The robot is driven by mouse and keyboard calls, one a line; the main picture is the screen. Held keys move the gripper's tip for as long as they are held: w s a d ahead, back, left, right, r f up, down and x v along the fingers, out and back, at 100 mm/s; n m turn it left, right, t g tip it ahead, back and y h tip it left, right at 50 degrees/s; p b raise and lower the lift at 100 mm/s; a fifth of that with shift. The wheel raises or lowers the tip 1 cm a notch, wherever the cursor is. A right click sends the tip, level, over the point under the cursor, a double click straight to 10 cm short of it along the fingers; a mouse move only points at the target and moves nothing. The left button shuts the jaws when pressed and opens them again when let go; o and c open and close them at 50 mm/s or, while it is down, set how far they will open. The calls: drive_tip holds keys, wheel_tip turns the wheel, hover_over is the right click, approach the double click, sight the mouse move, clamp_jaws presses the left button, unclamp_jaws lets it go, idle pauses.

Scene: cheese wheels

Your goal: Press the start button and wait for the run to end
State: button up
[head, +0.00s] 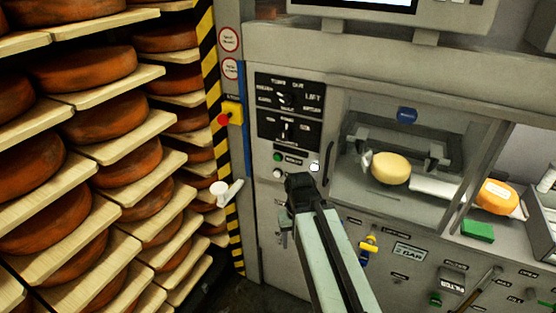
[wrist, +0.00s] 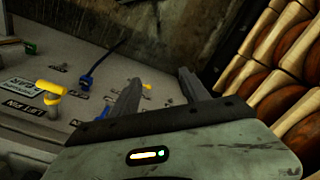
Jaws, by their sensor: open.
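A small green button (head: 277,157) sits on the grey machine front, below the black switch panels. A white round button or lamp (head: 277,173) is just under it, and another pale round one (head: 314,167) is to the right. The lettering beside them is too small to read, so I cannot tell for sure which is the start button. My gripper (head: 299,182) is in front of the panel just below these buttons, apart from the green one as far as I can see. In the wrist view my gripper (wrist: 158,82) has its two fingers spread with nothing between them.
Shelves of orange cheese wheels (head: 85,70) fill the left. A red stop button (head: 223,119) is on the striped post, with a white handle (head: 227,190) below. A pale cheese (head: 391,168) sits in the machine bay. A yellow valve (head: 369,244) sticks out to the lower right.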

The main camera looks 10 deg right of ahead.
drive_tip(key=shift+s, duration=0.1)
clamp_jaws()
drive_tip(key=shift+a, duration=0.15)
idle(1.6)
